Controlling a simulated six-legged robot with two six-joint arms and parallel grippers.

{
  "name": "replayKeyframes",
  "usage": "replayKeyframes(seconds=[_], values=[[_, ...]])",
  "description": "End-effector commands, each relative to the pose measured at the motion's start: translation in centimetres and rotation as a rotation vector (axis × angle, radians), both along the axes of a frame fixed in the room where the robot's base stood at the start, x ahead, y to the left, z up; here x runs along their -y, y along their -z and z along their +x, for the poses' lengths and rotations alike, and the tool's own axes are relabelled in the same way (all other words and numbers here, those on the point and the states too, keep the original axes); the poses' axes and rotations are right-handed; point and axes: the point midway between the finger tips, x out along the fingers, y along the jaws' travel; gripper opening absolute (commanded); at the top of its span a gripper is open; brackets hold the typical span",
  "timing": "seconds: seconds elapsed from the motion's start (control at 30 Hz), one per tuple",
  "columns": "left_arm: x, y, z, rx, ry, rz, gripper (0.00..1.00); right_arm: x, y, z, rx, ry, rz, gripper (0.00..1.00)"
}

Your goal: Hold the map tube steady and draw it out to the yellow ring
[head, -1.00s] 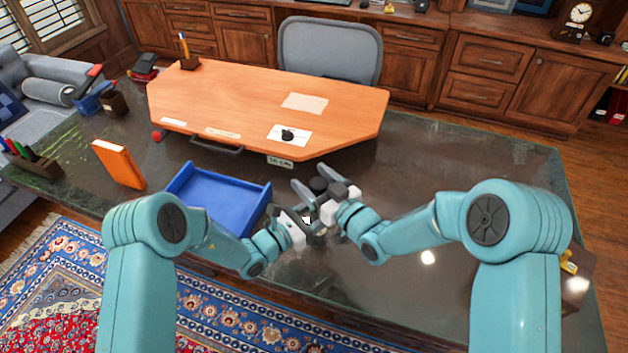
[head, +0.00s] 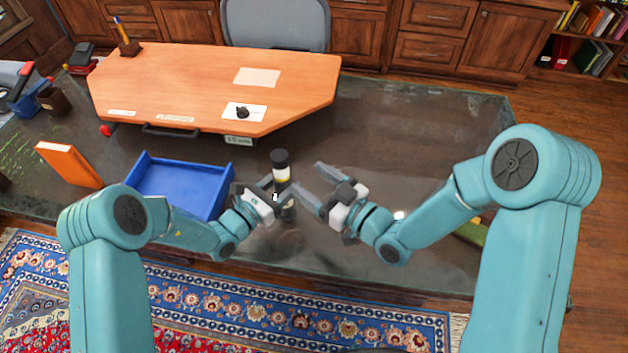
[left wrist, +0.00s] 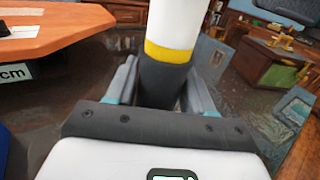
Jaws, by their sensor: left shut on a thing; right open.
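The map tube (head: 281,168) stands upright on the dark table. It has a black cap, a pale section and a black lower body. In the left wrist view the pale section (left wrist: 173,20) shows above a yellow ring (left wrist: 167,52), which is exposed just above the black lower body (left wrist: 162,82). My left gripper (head: 276,190) is shut around this lower body, below the ring; its fingers (left wrist: 162,90) lie on both sides. My right gripper (head: 313,180) is open and empty, to the right of the tube and apart from it. The tube's foot is partly hidden.
A blue tray (head: 180,187) lies left of my left gripper. An orange-brown board (head: 200,85) with a handle and labels lies behind it. An orange book (head: 69,164) stands at the left. The table right of the tube is largely clear.

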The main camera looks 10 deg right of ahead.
Motion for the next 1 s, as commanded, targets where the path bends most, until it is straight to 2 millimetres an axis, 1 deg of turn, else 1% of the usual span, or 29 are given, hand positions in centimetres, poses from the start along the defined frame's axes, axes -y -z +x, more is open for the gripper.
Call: replayKeyframes(seconds=[0.27, 0.3, 0.37, 0.63, 0.73, 0.87, 1.0], values=[[0.0, 0.0, 0.0, 0.001, 0.0, -0.001, 0.17, 0.0, 0.0, 0.0, 0.0, 0.0, 0.0, 0.71], [0.0, 0.0, 0.0, 0.001, 0.0, -0.001, 0.62, 0.0, 0.0, 0.0, 0.0, 0.0, 0.0, 0.71], [0.0, 0.0, 0.0, 0.001, 0.0, -0.001, 0.82, 0.0, 0.0, 0.0, 0.0, 0.0, 0.0, 0.71], [0.0, 0.0, 0.0, 0.0, 0.0, 0.0, 0.82, 0.0, 0.0, 0.0, -0.001, 0.0, -0.001, 0.71], [-0.5, 0.0, -0.3, -0.001, -0.001, 0.0, 0.82, 0.0, 0.0, 0.0, -0.001, 0.0, -0.001, 0.71], [-2.2, 0.0, -1.7, -0.002, -0.004, -0.001, 0.82, 0.0, 0.0, 0.0, -0.001, 0.0, -0.001, 0.71], [-4.8, 0.0, -3.9, -0.003, -0.006, 0.0, 0.82, 0.0, 0.0, 0.0, -0.001, 0.0, -0.001, 0.71]])
